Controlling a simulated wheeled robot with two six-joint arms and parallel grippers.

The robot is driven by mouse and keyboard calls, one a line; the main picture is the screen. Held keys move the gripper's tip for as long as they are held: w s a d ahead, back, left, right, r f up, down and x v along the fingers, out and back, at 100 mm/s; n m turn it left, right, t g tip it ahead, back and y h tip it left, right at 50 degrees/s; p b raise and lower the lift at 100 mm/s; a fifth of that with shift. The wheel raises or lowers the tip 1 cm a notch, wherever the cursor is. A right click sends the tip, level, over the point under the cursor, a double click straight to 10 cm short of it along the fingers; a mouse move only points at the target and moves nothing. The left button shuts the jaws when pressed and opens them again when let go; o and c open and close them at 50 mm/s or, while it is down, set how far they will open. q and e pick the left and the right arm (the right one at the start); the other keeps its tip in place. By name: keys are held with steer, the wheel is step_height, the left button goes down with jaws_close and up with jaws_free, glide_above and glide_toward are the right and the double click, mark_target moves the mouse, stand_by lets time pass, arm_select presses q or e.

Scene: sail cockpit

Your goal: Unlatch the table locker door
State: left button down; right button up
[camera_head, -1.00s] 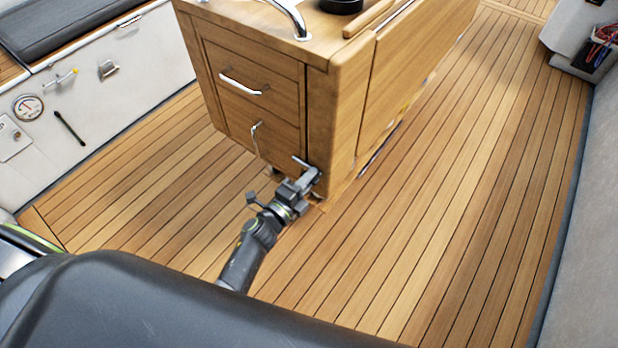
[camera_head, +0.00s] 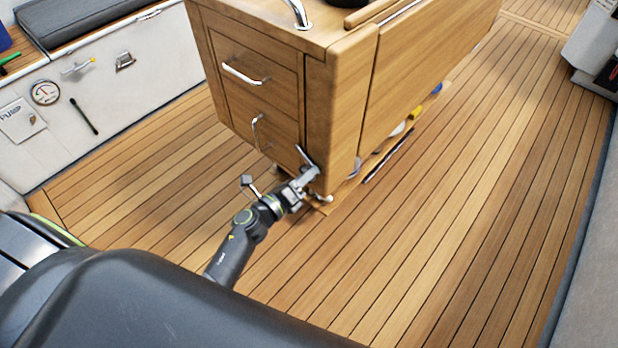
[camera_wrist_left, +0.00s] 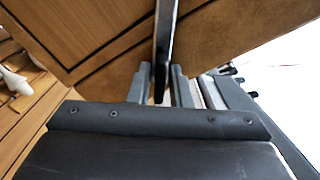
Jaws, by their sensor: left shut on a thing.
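The wooden table locker (camera_head: 342,100) stands in the middle of the head view, with a long side panel (camera_head: 425,55) facing right. A small metal lever (camera_head: 305,156) sticks out at the low front corner of the locker. My left gripper (camera_head: 308,178) is at that corner, shut on the lever. In the left wrist view, a dark metal bar (camera_wrist_left: 165,40) runs up from between the fingers of the left gripper (camera_wrist_left: 160,88), against the wood. The exact grip is partly hidden by the fingers. My right gripper is out of view.
The locker front has a drawer handle (camera_head: 243,74) and a lower handle (camera_head: 257,132). Several small items, one a yellow thing (camera_head: 414,113), show along the bottom of the side panel. The plank floor (camera_head: 440,220) at right is clear. A gauge (camera_head: 45,92) is on the left wall.

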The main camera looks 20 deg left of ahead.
arm_select(q)
steer(key=m+b, duration=0.3)
steer(key=m, duration=0.5)
steer(key=shift+f+m+b, duration=0.15)
steer(key=shift+m+b, duration=0.2)
steer(key=shift+m, duration=0.05)
steer(key=shift+a+m+b, duration=0.1)
steer(key=shift+m+b, duration=0.2)
steer(key=shift+m, duration=0.6)
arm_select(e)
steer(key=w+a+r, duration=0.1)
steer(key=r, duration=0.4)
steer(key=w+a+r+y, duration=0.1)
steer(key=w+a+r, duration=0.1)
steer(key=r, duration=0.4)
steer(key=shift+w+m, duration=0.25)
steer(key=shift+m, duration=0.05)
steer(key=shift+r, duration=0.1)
arm_select(q)
steer(key=c, duration=1.5)
jaws_free()
steer(key=shift+o, duration=0.2)
